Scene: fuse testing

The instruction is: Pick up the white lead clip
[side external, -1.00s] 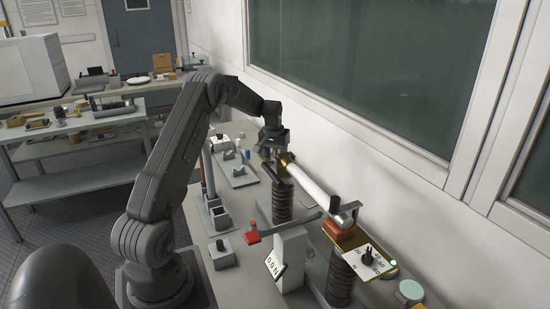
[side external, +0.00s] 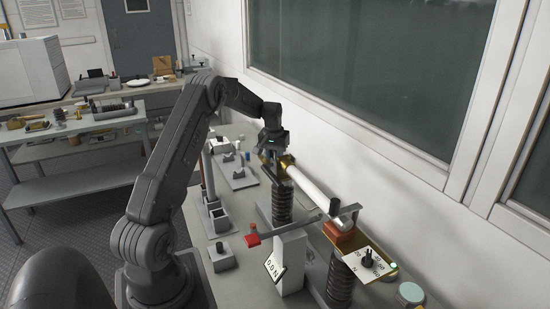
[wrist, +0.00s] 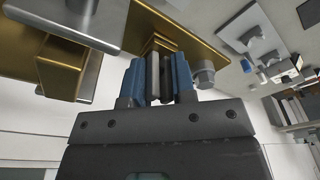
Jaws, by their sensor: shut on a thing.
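My gripper (side external: 271,153) is at the far end of the white tube, beside its brass end fitting (side external: 287,161). In the wrist view its blue-padded fingers (wrist: 158,78) are closed on a narrow grey piece (wrist: 153,76), which I take to be the white lead clip. Most of it is hidden between the pads, and its white colour does not show clearly. A brass block (wrist: 160,40) is close beyond the fingertips. In the side view the fingers hide the held piece.
The white tube (side external: 312,190) spans two dark ribbed posts (side external: 282,202). A red-ended lever (side external: 252,240) and a display reading 0.0 N (side external: 275,266) stand in front. A dial panel (side external: 369,265) is at the right. Small fixtures (side external: 238,172) stand behind on the bench.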

